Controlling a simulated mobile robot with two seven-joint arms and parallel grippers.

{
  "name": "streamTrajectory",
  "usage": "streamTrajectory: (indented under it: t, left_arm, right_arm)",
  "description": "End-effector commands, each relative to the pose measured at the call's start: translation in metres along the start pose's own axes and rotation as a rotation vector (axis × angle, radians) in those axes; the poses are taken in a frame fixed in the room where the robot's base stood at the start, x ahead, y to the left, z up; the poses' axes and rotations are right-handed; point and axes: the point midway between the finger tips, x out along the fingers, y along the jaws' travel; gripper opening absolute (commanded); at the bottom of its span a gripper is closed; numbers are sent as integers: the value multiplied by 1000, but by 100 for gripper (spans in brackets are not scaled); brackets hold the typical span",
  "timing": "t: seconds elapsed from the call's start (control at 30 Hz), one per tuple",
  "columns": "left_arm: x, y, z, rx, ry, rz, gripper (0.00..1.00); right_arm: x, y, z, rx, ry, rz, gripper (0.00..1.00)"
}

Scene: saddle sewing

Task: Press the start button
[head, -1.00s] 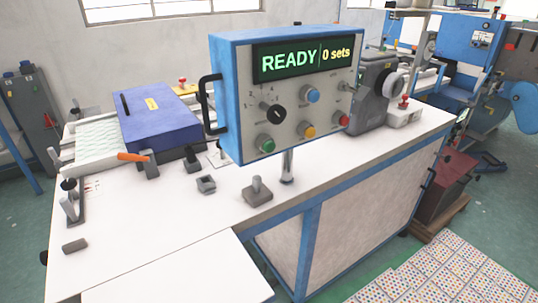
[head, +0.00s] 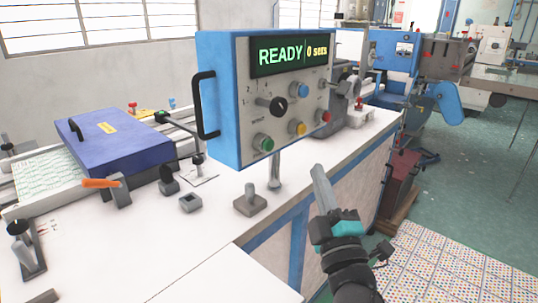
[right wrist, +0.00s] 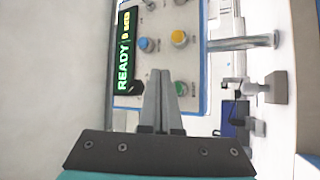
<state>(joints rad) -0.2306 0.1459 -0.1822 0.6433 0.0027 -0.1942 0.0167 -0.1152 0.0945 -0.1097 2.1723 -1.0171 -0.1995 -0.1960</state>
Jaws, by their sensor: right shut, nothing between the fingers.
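The blue-sided control panel (head: 218,105) stands on a post above the white table. Its display (head: 290,54) reads "READY" and "0 sets". Its face carries a green button (head: 263,142), a yellow button (head: 297,128), a red button (head: 323,116), a blue button (head: 299,90) and a black knob (head: 273,105). Button labels are too small to read. My right gripper (head: 319,171) is shut and empty, below and right of the panel in the head view. In the right wrist view its fingertips (right wrist: 158,74) overlap the panel, beside the green button (right wrist: 182,89). My left gripper is out of view.
A black handle (head: 204,105) juts from the panel's left side. A blue-purple box-like unit (head: 115,135) and several small grey fixtures sit on the white table (head: 110,240).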

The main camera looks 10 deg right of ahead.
Motion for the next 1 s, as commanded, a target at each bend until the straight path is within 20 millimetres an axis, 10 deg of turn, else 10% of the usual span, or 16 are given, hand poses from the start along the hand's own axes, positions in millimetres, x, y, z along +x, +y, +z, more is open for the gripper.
streamTrajectory:
  t: [0.47, 1.0]
  left_arm:
    - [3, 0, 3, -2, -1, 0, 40]
    - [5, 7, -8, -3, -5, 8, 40]
  right_arm:
    - [0, 21, -6, -28, 15, 53, 0]
    - [38, -6, -32, -25, 15, 54, 0]
